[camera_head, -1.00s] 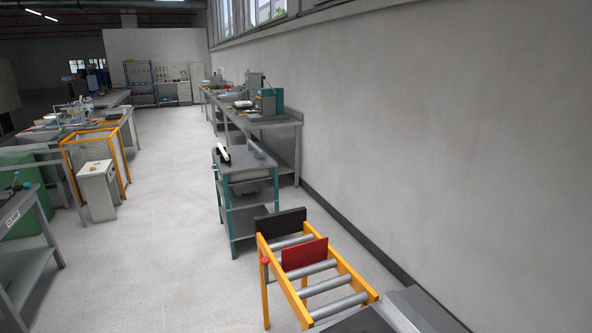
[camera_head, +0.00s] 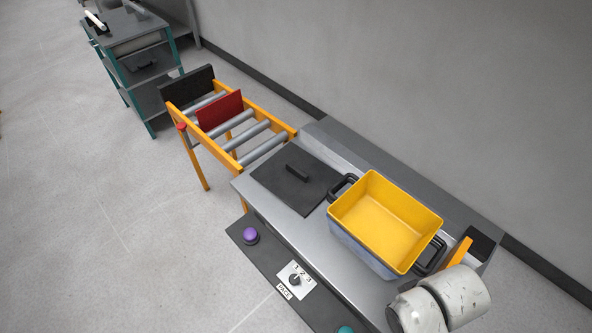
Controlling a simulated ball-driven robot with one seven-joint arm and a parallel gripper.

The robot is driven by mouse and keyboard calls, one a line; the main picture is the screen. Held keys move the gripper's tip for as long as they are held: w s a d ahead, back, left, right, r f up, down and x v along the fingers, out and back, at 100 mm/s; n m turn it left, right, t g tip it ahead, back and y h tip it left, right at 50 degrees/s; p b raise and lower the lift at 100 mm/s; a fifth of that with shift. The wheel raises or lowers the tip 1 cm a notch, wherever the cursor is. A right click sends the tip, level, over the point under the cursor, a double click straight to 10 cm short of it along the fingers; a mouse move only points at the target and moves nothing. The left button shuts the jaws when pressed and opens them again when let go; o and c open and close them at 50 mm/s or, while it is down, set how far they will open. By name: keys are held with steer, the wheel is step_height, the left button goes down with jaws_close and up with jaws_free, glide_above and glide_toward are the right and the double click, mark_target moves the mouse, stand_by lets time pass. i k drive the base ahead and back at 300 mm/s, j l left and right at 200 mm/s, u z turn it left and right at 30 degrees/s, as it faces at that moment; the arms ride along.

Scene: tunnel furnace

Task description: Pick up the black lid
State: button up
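A flat, square black lid (camera_head: 272,187) with a raised bar handle on top lies on the grey metal machine top, left of a yellow-lined pot. The lid's whole top is in plain sight, with nothing on it. The rectangular pot (camera_head: 348,232) has a grey outside and black side handles, and it stands open and empty just right of the lid. My gripper is not in view.
A control panel (camera_head: 264,262) with a purple button and a dial runs along the machine's front. An orange roller conveyor (camera_head: 239,147) with red and black plates adjoins the left end. A teal-legged cart (camera_head: 141,62) stands beyond. The wall closes the back; floor at left is clear.

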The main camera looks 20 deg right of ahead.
mark_target(298, 179)
steer(key=i+j+z, duration=0.15)
steer(key=j, duration=0.15)
steer(key=i+j+z, duration=0.15)
steer(key=j, duration=0.15)
steer(key=j+z, duration=0.15)
steer(key=j, duration=0.15)
steer(key=i+j+z, duration=0.3)
steer(key=j, duration=0.35)
steer(key=i+j+z, duration=0.15)
steer(key=i+j, duration=0.15)
steer(key=i+j+z, duration=0.15)
steer(key=j, duration=0.25)
